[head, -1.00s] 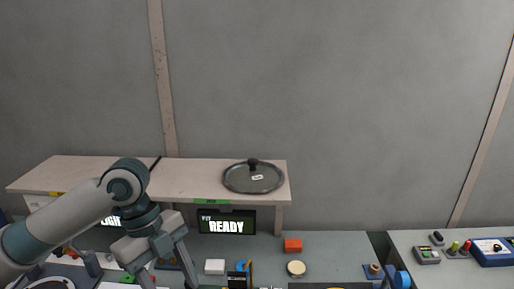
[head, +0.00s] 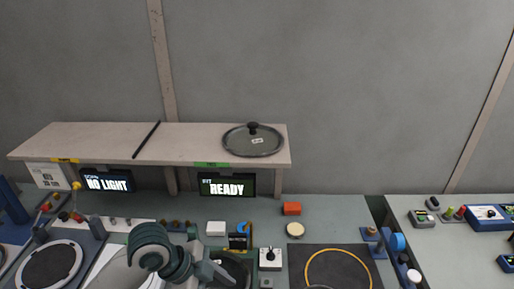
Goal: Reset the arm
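My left arm comes in at the bottom left, low over the counter. Its gripper (head: 213,273) points to the right near the bottom edge, and I cannot tell whether its fingers are apart. Nothing is clearly seen held in it. My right gripper is not in view.
A glass lid (head: 253,141) lies on the shelf (head: 190,142), right of a dark rod. Below are a "NO LIGHT" screen (head: 107,181) and a "READY" screen (head: 227,185).

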